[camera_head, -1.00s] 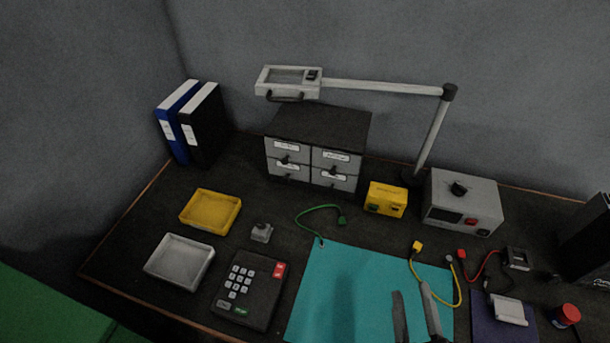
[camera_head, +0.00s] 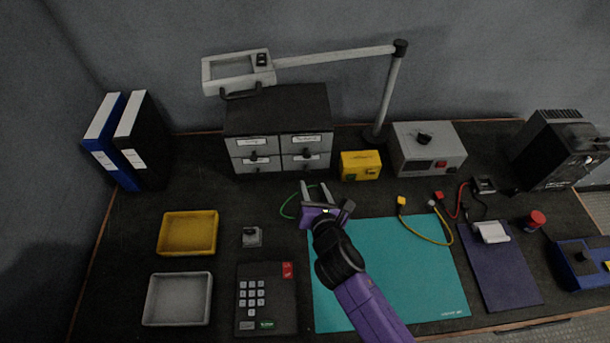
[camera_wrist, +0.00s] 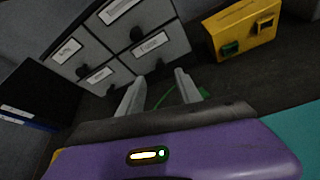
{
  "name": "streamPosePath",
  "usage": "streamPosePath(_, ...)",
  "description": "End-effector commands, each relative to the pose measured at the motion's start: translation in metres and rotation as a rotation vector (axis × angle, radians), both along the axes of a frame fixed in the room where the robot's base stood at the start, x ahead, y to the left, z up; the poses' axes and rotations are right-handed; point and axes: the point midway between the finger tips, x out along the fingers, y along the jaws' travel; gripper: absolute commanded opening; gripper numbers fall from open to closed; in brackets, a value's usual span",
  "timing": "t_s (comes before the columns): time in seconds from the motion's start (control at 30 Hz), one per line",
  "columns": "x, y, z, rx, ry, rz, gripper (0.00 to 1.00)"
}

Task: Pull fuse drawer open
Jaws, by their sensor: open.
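A dark cabinet with a black top (camera_head: 277,108) stands at the back of the bench. It has grey drawers in two rows, each with a white label and a dark knob. The drawers look shut, and I cannot read which label is the fuse one. In the wrist view the drawer fronts (camera_wrist: 157,51) show tilted, ahead of the fingers. My gripper (camera_head: 315,190) is open and empty, in front of the cabinet's lower right drawer (camera_head: 305,162) and apart from it. The two fingers also show in the wrist view (camera_wrist: 160,93), pointing towards the cabinet.
A yellow box (camera_head: 361,166) and a grey power unit (camera_head: 428,147) stand right of the cabinet. A lamp arm (camera_head: 335,57) reaches over it. A green lead (camera_head: 289,207) lies by my gripper. A yellow tray (camera_head: 188,233) and binders (camera_head: 140,143) are at left.

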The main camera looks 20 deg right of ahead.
Motion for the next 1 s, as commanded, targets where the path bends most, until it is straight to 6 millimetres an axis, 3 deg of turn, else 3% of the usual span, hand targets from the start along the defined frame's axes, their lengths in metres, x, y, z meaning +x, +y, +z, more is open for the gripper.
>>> streamPosePath(0.2,0.033,-0.006,-0.012,0.002,-0.003,0.000,0.41)
streamPosePath(0.4,0.053,-0.010,-0.021,0.002,-0.001,-0.001,0.41)
streamPosePath(0.77,0.059,-0.011,-0.023,0.004,-0.001,-0.001,0.41)
streamPosePath(1.0,0.058,-0.011,-0.023,0.004,-0.001,0.000,0.00)
